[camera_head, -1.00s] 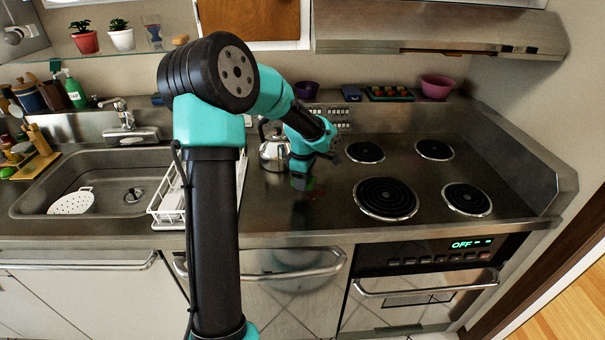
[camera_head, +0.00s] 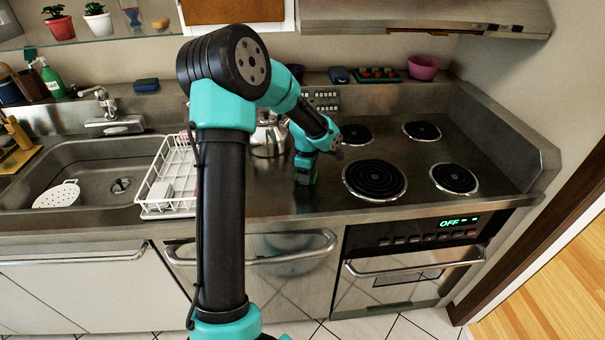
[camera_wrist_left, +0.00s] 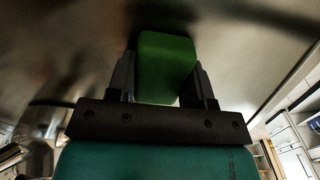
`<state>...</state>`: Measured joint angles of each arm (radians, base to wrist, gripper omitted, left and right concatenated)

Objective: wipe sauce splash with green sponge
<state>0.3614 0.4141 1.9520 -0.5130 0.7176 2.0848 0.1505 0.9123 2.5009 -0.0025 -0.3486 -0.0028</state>
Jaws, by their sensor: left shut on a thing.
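The green sponge (camera_wrist_left: 166,66) is between the two fingers of my left gripper (camera_head: 305,178) and fills the gap in the left wrist view. The gripper points down at the steel counter, left of the coil burners and in front of the kettle. I cannot tell whether the sponge touches the counter. No sauce splash shows clearly now; the gripper or sponge may hide it. My right gripper is in neither view.
The kettle (camera_head: 268,138) stands close behind the left gripper. The coil hob (camera_head: 375,179) is to the right. A white dish rack (camera_head: 165,209) and the sink (camera_head: 95,160) are to the left. A dark blue block (camera_head: 146,85) lies on the back ledge.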

